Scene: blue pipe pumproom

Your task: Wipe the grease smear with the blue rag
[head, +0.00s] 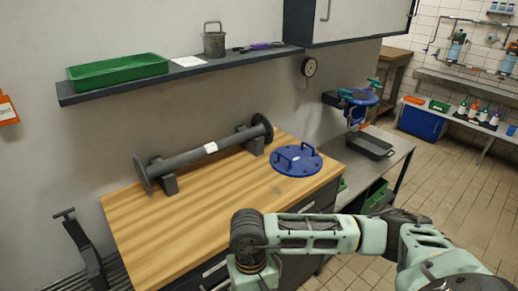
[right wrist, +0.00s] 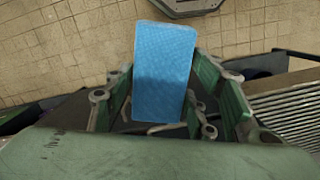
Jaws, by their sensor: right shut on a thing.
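The blue rag (right wrist: 166,48) is a flat, light-blue textured rectangle in the right wrist view. My right gripper (right wrist: 163,66) is shut on it, with a green finger at each side. In the head view my right arm comes in from the lower right and bends down at the bench's front edge. Its gripper and the rag are outside that view. My left gripper is in neither view.
A wooden workbench (head: 190,233) holds a grey flanged pipe (head: 190,159) on supports and a blue round cover (head: 296,161) with handles. A shelf (head: 190,73) above carries a green tray (head: 118,73) and a metal pot (head: 214,42). The bench's front left surface is clear.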

